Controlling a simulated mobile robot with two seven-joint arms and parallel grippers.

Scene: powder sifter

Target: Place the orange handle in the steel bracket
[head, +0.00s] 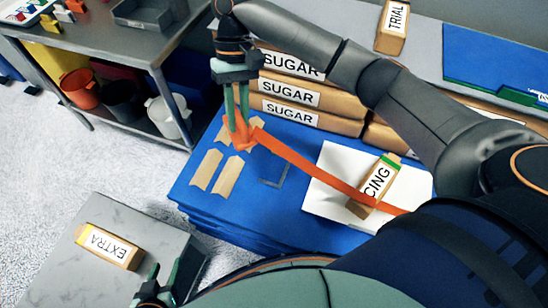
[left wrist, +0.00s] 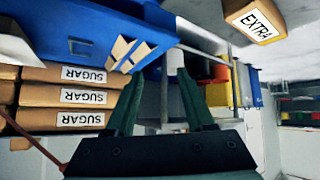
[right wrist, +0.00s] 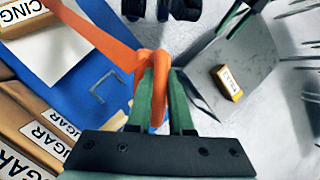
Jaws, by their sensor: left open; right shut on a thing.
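The orange handle (head: 310,170) is a long bar that runs from my right gripper toward the lower right, over the blue surface and a white board. It also shows in the right wrist view (right wrist: 105,37). My right gripper (head: 238,122) is shut on its near-end hook, above the tan strips. The steel bracket (head: 274,174) is a thin grey outline on the blue surface, right of and below the right gripper in the head view; it shows in the right wrist view (right wrist: 101,88) and left wrist view (left wrist: 82,46). My left gripper (head: 161,284) is open and empty, beside the marble-topped stand.
Several tan strips (head: 206,170) lie left of the bracket. SUGAR packs (head: 315,96) are stacked behind it. A white board (head: 325,190) bears a box ending in "CING" (head: 381,178). The marble stand (head: 150,225) bears an EXTRA box (head: 108,247). A shelf with buckets stands back left.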

